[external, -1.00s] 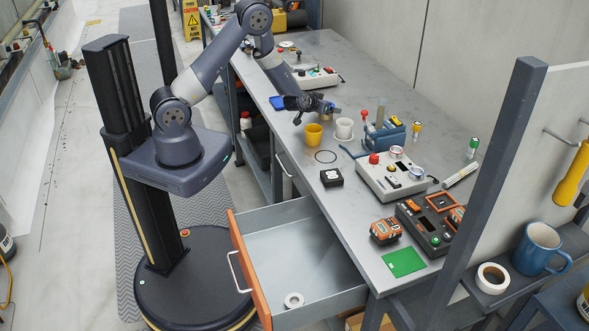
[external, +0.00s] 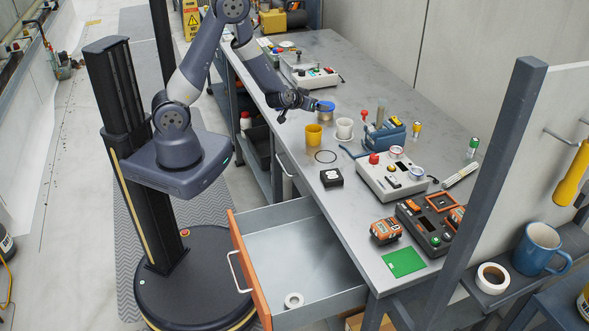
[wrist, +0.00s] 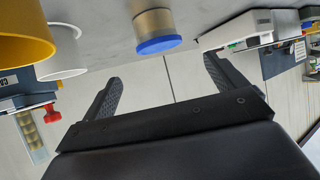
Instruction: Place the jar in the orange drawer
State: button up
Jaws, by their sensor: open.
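The jar (external: 326,116) has a blue lid and a tan, see-through body. It stands upright on the grey workbench. In the wrist view, which is upside down, the jar (wrist: 154,24) is ahead of my gripper (wrist: 161,70), between the lines of its two fingers. My gripper is open and empty; in the external view my gripper (external: 308,103) is low over the bench, just left of the jar. The orange drawer (external: 247,268) is pulled out under the bench, with its grey inside visible and a white ring lying in its front corner.
A yellow cup (external: 313,135) and a white cup (external: 344,129) stand near the jar on its nearer side. A control box (external: 316,77) lies behind it. Several tools and boxes fill the bench to the right. Most of the drawer floor is bare.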

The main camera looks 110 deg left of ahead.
jog(key=shift+v, duration=1.05)
jog(key=shift+w+a, duration=0.1)
